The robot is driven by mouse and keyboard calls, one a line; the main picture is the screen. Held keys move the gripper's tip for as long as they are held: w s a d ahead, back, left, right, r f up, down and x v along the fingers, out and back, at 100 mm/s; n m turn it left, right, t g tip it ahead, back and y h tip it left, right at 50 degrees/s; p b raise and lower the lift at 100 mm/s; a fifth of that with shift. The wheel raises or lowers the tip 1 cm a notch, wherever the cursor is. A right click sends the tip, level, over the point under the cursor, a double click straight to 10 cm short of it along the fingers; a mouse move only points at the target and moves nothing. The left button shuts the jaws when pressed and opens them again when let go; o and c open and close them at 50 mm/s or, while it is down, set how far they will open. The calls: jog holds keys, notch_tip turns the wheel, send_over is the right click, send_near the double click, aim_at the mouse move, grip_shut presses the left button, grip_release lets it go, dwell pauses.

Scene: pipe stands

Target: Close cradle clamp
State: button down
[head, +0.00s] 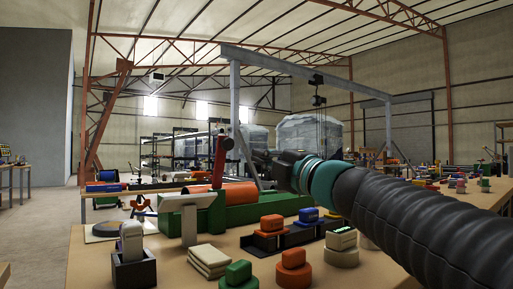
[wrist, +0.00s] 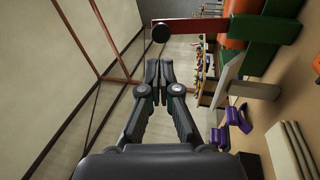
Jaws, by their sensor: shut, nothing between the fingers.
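The cradle is a green block (head: 262,210) on the bench with an orange pipe (head: 236,193) lying in it. The clamp's red lever (head: 219,163) stands up steeply from the cradle and ends in a black knob. In the wrist view the red lever (wrist: 188,26) and the green cradle (wrist: 279,33) show at the upper right, with the knob just beyond my fingertips. My gripper (wrist: 158,68) is shut and empty, apart from the lever. In the head view my gripper (head: 252,157) is small and dark, right of the lever; its fingers are hard to make out.
A pale tilted panel (head: 181,214) stands in front of the cradle. Orange (head: 271,226) and green (head: 238,273) knobbed items, folded pale cloths (head: 209,260) and a dark holder (head: 133,270) sit on the bench front. A grey gantry frame (head: 235,95) rises behind.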

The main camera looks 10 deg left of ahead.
aim_at(231, 143)
jog(key=p+x, duration=0.1)
jog(key=x, duration=0.9)
